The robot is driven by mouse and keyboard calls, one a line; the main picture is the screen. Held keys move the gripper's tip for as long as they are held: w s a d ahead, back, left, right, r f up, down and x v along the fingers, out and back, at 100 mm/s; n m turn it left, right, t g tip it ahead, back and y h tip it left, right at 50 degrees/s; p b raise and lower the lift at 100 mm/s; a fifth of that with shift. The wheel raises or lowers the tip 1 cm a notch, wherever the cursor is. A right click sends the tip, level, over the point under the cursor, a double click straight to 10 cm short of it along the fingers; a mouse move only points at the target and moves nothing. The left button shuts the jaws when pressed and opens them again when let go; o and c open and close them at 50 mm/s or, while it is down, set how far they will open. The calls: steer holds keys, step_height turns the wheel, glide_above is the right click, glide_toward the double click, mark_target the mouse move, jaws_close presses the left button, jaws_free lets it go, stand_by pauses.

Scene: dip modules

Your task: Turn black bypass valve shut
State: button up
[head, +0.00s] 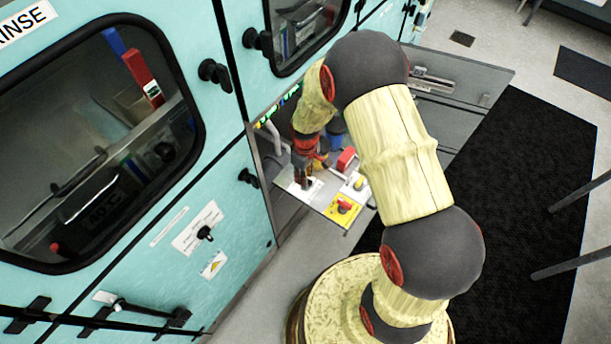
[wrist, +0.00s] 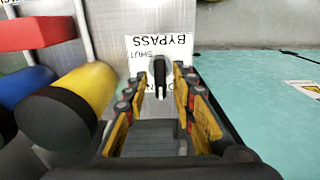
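The black bypass valve handle (wrist: 160,79) stands upright in the wrist view, in front of a white label (wrist: 143,46) reading BYPASS and SHUT upside down. Further lettering on the label is partly hidden. My gripper (wrist: 160,84) is open, with one finger on each side of the handle and a gap showing on both sides. In the head view my gripper (head: 307,184) reaches down to a white label on a shelf-like panel (head: 325,192) inside the open bay. The valve handle itself is hard to make out there.
A red handle (head: 346,160) and a yellow plate with a red button (head: 344,208) are close by on the panel. In the wrist view a yellow cylinder (wrist: 88,88), a blue part (wrist: 24,84) and a red block (wrist: 38,33) crowd the left. Teal cabinet doors (head: 205,225) stand left.

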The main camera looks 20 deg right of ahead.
jaws_close()
steer(key=shift+m, duration=0.4)
steer(key=m+p, duration=0.1)
steer(key=m, duration=0.1)
steer(key=shift+m, duration=0.4)
steer(key=m+p, duration=0.1)
steer(key=m, duration=0.3)
steer(key=shift+m, duration=0.3)
steer(key=m+p, duration=0.1)
steer(key=m, duration=0.4)
steer(key=shift+m+p, duration=0.35)
steer(key=shift+m, duration=1.95)
